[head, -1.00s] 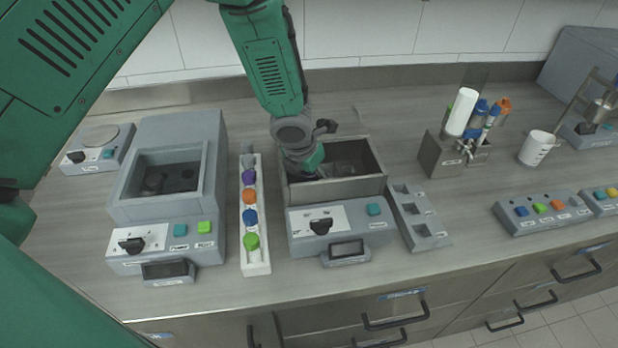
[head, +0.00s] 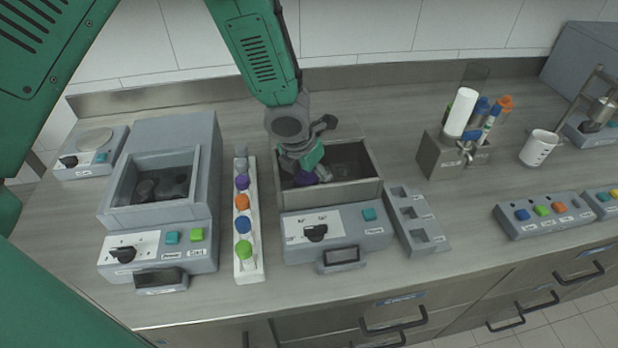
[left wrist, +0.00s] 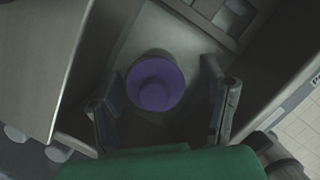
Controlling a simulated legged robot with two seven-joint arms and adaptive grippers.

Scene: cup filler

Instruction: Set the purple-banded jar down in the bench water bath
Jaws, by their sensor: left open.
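The purple-banded jar (head: 303,179) shows as a purple patch inside the open-topped bench water bath (head: 332,222), at the left of its basin. My left gripper (head: 309,170) reaches down into the basin over the jar. In the left wrist view the jar's round purple top (left wrist: 156,84) lies between the two spread fingers (left wrist: 162,100) of my left gripper, with a visible gap on each side. The jar's lower part is hidden, but it looks upright on the basin floor. My right gripper is not in view.
A white rack (head: 249,265) with several coloured-cap tubes stands left of the bath, and a grey slotted block (head: 418,217) right of it. A second grey unit with a recessed well (head: 150,212) is further left. A metal holder (head: 440,158) with bottles stands at the back right.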

